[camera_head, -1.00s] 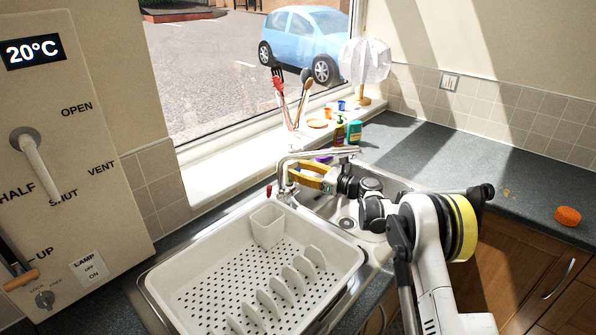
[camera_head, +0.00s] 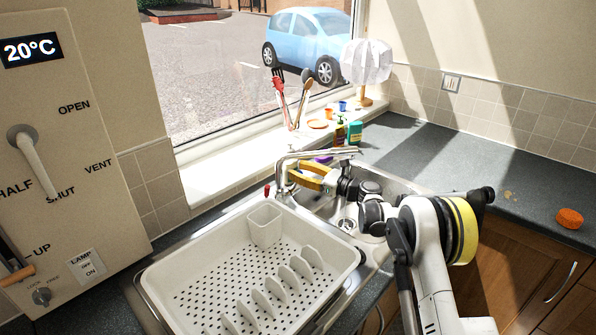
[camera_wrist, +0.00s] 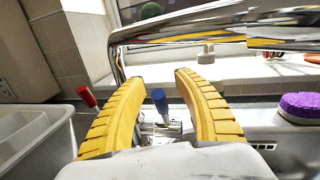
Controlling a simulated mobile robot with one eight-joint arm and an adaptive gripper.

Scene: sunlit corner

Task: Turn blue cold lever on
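The blue cold lever (camera_wrist: 160,98) shows in the wrist view, upright between the two yellow fingers of my gripper (camera_wrist: 155,78) and apparently a little beyond them. The fingers are apart, with a clear gap on each side of the lever. The red lever (camera_wrist: 87,97) is left of the fingers; it also shows in the head view (camera_head: 267,190). The chrome tap (camera_wrist: 190,28) arches above my gripper. In the head view, my gripper (camera_head: 308,174) is beside the tap (camera_head: 283,165), and the blue lever is hidden there.
A white dish rack (camera_head: 215,280) stands left of the sink (camera_head: 405,188). A purple sponge (camera_wrist: 300,107) lies right of the fingers. Bottles (camera_head: 354,132) and utensils (camera_head: 303,95) stand behind by the window. The right worktop is mostly clear, with an orange item (camera_head: 569,218).

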